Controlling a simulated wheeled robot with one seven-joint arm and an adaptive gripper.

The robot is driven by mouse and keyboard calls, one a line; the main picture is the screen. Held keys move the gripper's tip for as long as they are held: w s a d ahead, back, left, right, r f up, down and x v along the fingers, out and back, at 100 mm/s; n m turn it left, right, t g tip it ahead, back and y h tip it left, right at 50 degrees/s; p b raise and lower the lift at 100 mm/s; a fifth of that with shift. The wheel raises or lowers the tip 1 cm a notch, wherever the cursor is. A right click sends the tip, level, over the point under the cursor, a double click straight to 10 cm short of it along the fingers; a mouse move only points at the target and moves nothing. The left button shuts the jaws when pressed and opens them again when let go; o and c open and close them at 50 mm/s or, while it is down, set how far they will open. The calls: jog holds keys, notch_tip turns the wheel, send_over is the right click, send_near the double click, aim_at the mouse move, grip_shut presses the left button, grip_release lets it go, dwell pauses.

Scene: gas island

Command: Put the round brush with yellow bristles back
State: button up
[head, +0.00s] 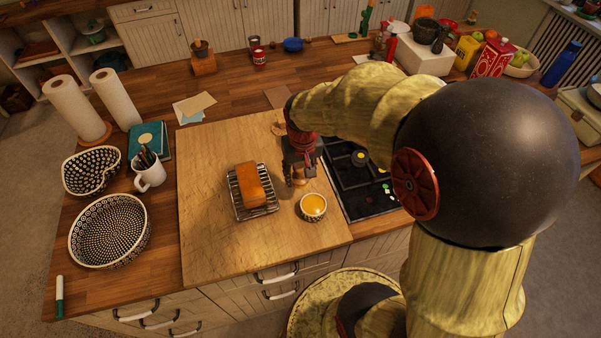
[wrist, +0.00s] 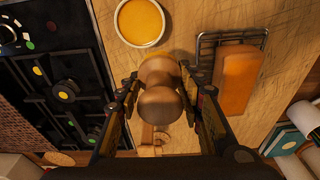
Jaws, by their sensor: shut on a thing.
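My gripper (head: 298,172) is shut on a round, turned wooden piece (wrist: 160,92), apparently the brush's handle, above the wooden board. In the head view the wooden piece (head: 300,183) shows just below the fingers. I cannot tell the height of the held piece above the board.
An orange-brown loaf (head: 250,184) sits on a wire rack (head: 239,207) left of the gripper. A black gas hob (head: 352,190) lies to the right. A white mug with pens (head: 150,175) and patterned bowls stand at left. The board's front left (head: 205,245) is clear.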

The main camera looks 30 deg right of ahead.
jog(key=w+d+f, duration=0.1)
jog(key=w+f, duration=0.1)
jog(key=w+d+f, duration=0.2)
jog(key=w+d+f+b, duration=0.1)
jog(key=w+f, duration=0.1)
jog(key=f, duration=0.1)
jog(key=shift+w+d, duration=0.15)
jog(key=shift+w, duration=0.25)
jog(key=shift+w+d+f, duration=0.1)
jog(key=shift+w+f, duration=0.05)
jog(key=shift+f, duration=0.75)
jog(key=shift+w+f, duration=0.1)
jog(key=shift+f, duration=0.75)
jog(key=shift+b, duration=0.3)
jog(key=shift+f, duration=0.2)
jog(key=o, duration=1.2)
jog(key=shift+r, duration=0.1)
